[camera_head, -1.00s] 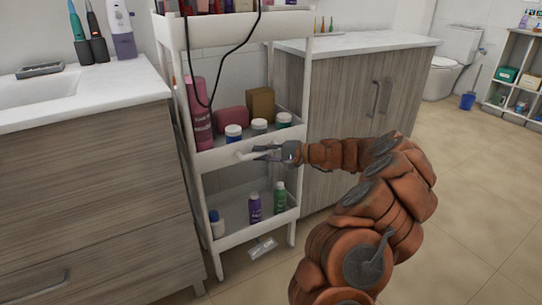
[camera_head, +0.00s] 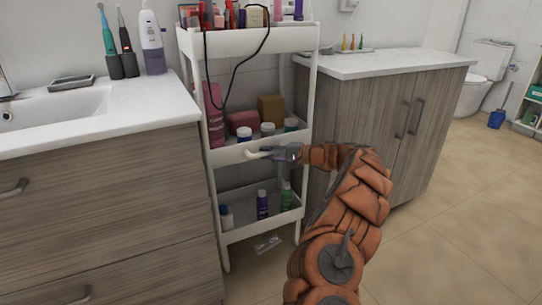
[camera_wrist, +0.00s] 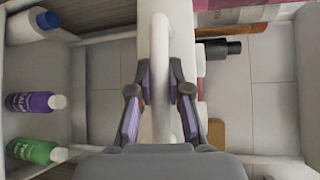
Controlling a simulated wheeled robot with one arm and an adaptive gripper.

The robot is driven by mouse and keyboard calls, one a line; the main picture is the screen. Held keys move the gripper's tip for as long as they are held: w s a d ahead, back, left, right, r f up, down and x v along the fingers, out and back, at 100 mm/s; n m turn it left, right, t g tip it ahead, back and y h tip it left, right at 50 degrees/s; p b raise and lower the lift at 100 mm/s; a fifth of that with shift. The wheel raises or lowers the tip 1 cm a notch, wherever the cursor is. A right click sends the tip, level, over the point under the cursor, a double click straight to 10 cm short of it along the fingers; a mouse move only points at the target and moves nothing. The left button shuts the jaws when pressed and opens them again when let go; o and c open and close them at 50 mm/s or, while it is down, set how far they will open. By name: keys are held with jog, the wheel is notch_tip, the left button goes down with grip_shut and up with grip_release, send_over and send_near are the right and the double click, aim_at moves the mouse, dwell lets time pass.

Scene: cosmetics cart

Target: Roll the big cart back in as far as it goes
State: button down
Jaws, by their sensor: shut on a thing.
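The big cart (camera_head: 262,39) is white, with three tiers. It stands upright in the gap between the sink cabinet and a wooden cabinet, its front still visible. My gripper (camera_head: 273,153) is at the front of its middle tier, shut on the white handle (camera_head: 257,154). In the wrist view my gripper (camera_wrist: 161,88) has one finger on each side of the white handle bar (camera_wrist: 160,45). The middle tier holds a pink bottle (camera_head: 214,118), boxes and jars. The lower tier holds a purple bottle (camera_head: 262,205) and a green one (camera_head: 286,195).
The sink cabinet (camera_head: 100,215) is close on the cart's left. The wooden cabinet (camera_head: 375,130) is on its right. A black cord (camera_head: 236,72) hangs over the top tier. A small flat item (camera_head: 267,244) lies on the floor under the cart. Floor at right is clear.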

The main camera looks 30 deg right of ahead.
jog(key=shift+w, duration=0.35)
jog(key=shift+r, duration=0.1)
jog(key=c, duration=1.1)
grip_release()
jog(key=shift+d, duration=0.15)
jog(key=v, duration=1.1)
jog(key=shift+s+d, duration=0.25)
jog(key=shift+s, duration=0.05)
jog(key=shift+a, duration=0.1)
